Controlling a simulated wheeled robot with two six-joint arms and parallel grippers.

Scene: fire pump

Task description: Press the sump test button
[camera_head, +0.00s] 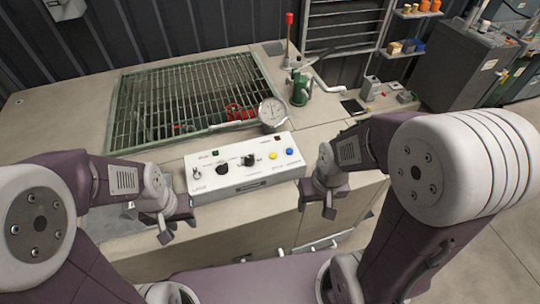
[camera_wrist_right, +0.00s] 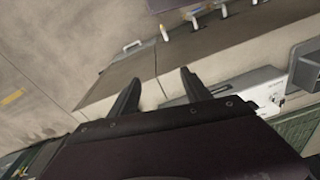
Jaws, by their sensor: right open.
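A white control box (camera_head: 245,166) lies on the bench edge between my grippers. The labels are too small to read, so I cannot tell which control is the sump test button. My right gripper (camera_head: 316,204) is open and empty, right of and in front of the box. In the right wrist view its open fingers (camera_wrist_right: 160,92) point towards the bench front, with the box (camera_wrist_right: 235,86) beyond and to the right. My left gripper (camera_head: 178,226) looks open and empty, at the box's front left.
A green grating (camera_head: 190,100) covers a pit behind the box, with red parts below. A round gauge (camera_head: 272,111) stands close behind the box. A green pump fitting (camera_head: 300,88) and a red-topped rod (camera_head: 289,35) stand further back. A grey cabinet (camera_head: 455,70) is at the right.

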